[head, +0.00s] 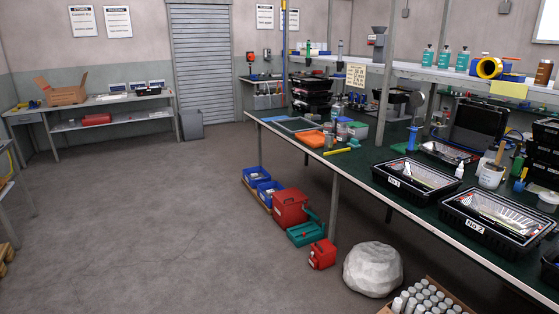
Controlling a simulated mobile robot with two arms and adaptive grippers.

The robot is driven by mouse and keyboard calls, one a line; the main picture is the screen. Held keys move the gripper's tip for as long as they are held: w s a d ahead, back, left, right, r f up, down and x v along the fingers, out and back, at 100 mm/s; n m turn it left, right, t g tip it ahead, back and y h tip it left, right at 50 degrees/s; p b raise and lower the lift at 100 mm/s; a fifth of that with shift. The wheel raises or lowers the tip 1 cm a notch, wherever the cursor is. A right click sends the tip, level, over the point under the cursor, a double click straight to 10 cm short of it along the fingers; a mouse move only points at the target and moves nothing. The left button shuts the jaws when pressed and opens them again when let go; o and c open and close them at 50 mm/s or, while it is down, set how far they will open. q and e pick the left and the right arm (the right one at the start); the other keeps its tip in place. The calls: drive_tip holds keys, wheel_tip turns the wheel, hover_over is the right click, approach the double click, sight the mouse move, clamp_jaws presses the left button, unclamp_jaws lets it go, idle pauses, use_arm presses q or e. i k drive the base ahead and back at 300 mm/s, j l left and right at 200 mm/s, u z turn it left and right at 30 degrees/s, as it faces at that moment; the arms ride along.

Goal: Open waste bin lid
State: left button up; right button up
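A grey box-shaped bin (191,124) stands on the floor at the far side of the room, between the back-left table and the roller shutter. It is small in the head view, and I cannot tell whether its top is a closed lid. No other clear waste bin shows. Neither of my grippers is in view.
The back-left table (107,106) holds an open cardboard box (62,93). A long green-topped workbench (310,150) with tools and black trays runs along the right. The grey floor (150,220) is clear.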

sight(289, 197)
drive_tip(key=i+u, duration=0.25)
drive_tip(key=i, duration=1.65)
